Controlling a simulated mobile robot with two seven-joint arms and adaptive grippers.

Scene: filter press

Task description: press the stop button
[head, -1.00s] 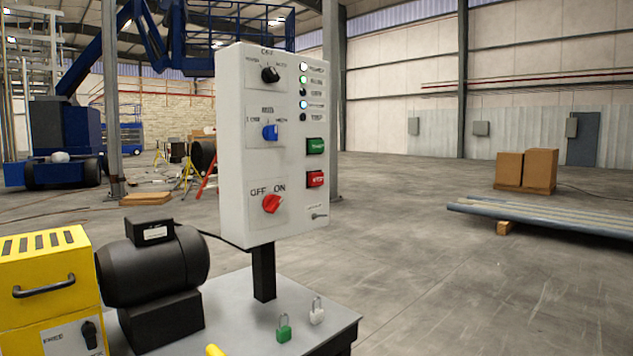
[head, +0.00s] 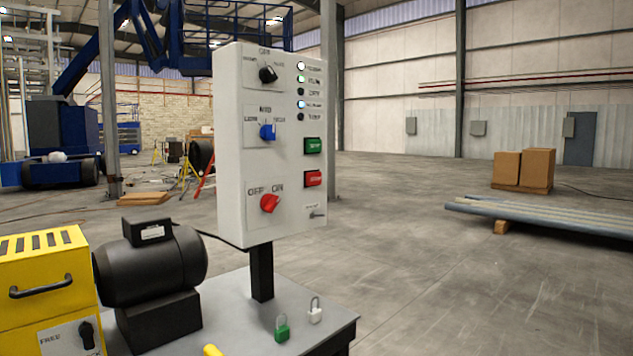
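The red stop button (head: 312,178) sits on the right side of the white control panel (head: 232,150), just below the green start button (head: 312,146). The panel stands upright on a black post (head: 262,273). On its left side are a black selector knob (head: 268,74), a blue selector knob (head: 267,132) and a red OFF/ON rotary switch (head: 270,204). Small round indicator lamps run down the upper right, some lit. Neither of my grippers shows in the head view.
The grey table (head: 235,318) carries a black motor (head: 150,265), a yellow box (head: 42,285) with a handle, a green padlock (head: 282,332) and a white padlock (head: 315,315). Pipes (head: 540,218) and cardboard boxes (head: 523,170) lie at right. The floor between is clear.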

